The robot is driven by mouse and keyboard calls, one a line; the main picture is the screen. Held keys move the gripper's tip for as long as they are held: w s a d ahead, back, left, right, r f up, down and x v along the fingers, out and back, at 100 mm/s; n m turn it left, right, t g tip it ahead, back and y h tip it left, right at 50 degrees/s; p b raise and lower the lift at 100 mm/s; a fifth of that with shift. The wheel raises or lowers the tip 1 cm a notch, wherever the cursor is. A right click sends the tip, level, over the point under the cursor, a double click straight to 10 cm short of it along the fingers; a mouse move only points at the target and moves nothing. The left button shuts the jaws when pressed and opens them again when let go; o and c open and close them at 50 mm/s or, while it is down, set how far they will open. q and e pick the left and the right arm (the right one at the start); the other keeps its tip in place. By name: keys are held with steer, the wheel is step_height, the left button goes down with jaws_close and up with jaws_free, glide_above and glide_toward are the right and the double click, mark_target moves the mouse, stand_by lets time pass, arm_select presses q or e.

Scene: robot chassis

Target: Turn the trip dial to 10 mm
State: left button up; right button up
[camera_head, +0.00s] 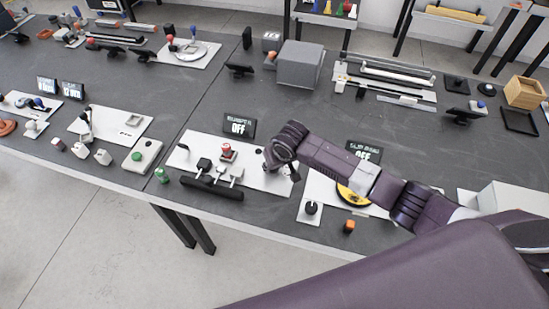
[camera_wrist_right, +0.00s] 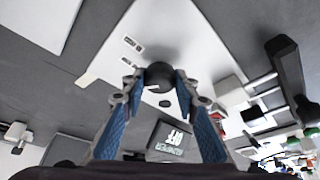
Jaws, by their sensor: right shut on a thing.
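The dark round trip dial (camera_wrist_right: 160,77) sits on a white plate (camera_wrist_right: 137,25) in the right wrist view. My right gripper (camera_wrist_right: 161,82) is shut on this dial, with one blue-padded finger on each side. Small printed marks lie on the plate beside it, too small to read, so I cannot tell the dial's setting. In the head view my right gripper (camera_head: 284,165) is over the right end of the white bumper panel (camera_head: 187,160) and hides the dial. A display (camera_head: 239,126) behind that panel reads OFF. My left gripper is in neither view.
Black plugs (camera_head: 203,165) and a red button (camera_head: 227,150) stand on the same panel, left of my gripper. A black bar (camera_head: 212,188) lies at its front edge. To the right, another black knob (camera_head: 311,208) and an orange block (camera_head: 348,226) stand near the table edge.

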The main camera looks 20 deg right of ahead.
steer(key=shift+r+m+h+p, duration=0.1)
steer(key=shift+m+h+p, duration=0.3)
steer(key=shift+m+p, duration=0.5)
steer(key=o, duration=1.2)
steer(key=shift+c, duration=0.2)
steer(key=v, duration=1.2)
steer(key=shift+s+a, duration=0.15)
